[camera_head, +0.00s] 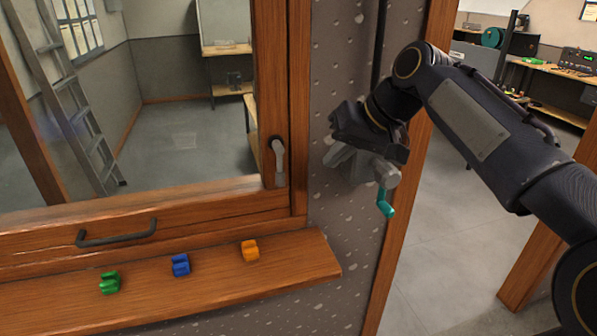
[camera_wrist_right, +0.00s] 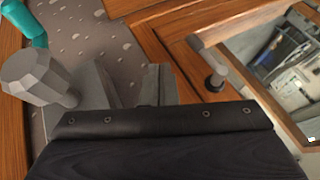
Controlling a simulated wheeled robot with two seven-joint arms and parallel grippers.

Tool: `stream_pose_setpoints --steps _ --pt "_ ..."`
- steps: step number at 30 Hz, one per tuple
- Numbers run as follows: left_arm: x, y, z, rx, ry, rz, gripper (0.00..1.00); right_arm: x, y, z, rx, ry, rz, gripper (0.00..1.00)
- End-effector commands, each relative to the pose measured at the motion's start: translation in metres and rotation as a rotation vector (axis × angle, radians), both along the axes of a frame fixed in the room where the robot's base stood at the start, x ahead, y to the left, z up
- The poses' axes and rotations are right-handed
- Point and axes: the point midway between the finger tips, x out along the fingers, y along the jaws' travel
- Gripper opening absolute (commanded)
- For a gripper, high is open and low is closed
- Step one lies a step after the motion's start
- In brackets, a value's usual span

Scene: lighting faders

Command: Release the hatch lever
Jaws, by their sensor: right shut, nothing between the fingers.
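The hatch lever (camera_head: 279,160) is a grey handle on the right side of the hatch's wooden frame (camera_head: 276,80). In the head view it hangs down from its dark pivot. The lever also shows in the right wrist view (camera_wrist_right: 240,24), at the upper right. My right gripper (camera_head: 338,157) is shut and empty in front of the speckled wall strip, right of the lever and apart from it. Its grey fingers show in the right wrist view (camera_wrist_right: 130,84), left of the lever. My left gripper is not in view.
A grey crank with a teal handle (camera_head: 386,204) is close beside my right gripper. Below the hatch, a wooden sill (camera_head: 215,283) carries a green clip (camera_head: 109,283), a blue clip (camera_head: 181,265) and an orange clip (camera_head: 250,250). A dark pull bar (camera_head: 117,236) is above the sill.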

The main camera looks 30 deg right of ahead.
Motion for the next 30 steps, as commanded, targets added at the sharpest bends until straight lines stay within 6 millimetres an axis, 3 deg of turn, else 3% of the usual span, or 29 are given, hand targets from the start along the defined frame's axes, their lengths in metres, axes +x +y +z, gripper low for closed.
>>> stream_pose_setpoints --steps 8,16,30 --pt "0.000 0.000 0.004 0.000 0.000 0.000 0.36 0.032 0.017 -0.049 0.001 0.006 0.001 0.00" --pt "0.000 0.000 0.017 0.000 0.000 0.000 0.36 0.045 0.047 -0.044 0.000 0.001 0.001 0.00" --pt "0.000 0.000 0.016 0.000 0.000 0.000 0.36 0.047 0.052 -0.046 0.001 0.000 0.000 0.00"
